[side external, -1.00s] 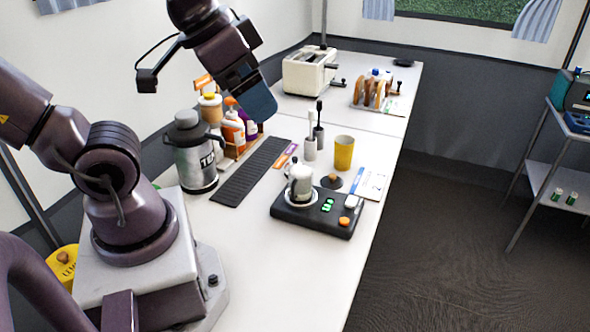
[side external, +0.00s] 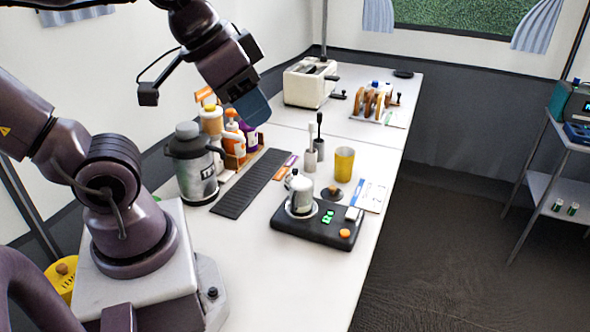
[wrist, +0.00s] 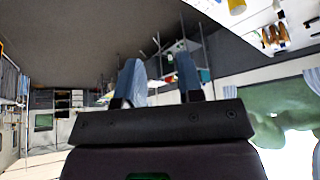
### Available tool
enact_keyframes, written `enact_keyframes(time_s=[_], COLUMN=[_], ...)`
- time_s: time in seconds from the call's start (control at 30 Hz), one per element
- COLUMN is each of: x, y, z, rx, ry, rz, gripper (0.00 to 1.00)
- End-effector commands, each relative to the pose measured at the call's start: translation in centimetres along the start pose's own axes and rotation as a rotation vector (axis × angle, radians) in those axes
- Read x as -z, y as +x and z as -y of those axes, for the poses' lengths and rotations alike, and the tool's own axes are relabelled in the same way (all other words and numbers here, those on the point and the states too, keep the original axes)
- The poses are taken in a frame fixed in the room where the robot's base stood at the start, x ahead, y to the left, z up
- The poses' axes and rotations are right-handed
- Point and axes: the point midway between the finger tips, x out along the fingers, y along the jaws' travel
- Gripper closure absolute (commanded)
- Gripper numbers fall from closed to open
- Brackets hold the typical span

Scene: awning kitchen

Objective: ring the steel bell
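I cannot pick out a steel bell for certain in either view. A small dark disc with a brown knob (side external: 332,193) lies on the table beside the yellow cup; it is too small to identify. My gripper (side external: 254,112) is high over the table's back-left side, in front of the bottles in the picture. In the wrist view its two blue fingers (wrist: 158,78) stand apart with nothing between them, so it is open and empty.
A steel flask (side external: 192,168), several bottles (side external: 235,142) and a dark slatted mat (side external: 250,185) line the left side. A yellow cup (side external: 343,164), a toaster (side external: 310,84) and a toast rack (side external: 374,102) stand farther back. The table's front stretch (side external: 265,275) is clear.

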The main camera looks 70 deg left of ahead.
Motion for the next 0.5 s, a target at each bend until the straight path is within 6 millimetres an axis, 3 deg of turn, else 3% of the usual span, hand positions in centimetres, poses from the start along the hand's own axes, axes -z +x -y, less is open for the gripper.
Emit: enact_keyframes(time_s=[0.03, 0.13, 0.5], x=[0.0, 0.0, 0.0], y=[0.0, 0.0, 0.0], z=[0.0, 0.0, 0.0], rx=[0.0, 0.0, 0.0], ry=[0.0, 0.0, 0.0], rz=[0.0, 0.0, 0.0], gripper=[0.77, 1.0, 1.0])
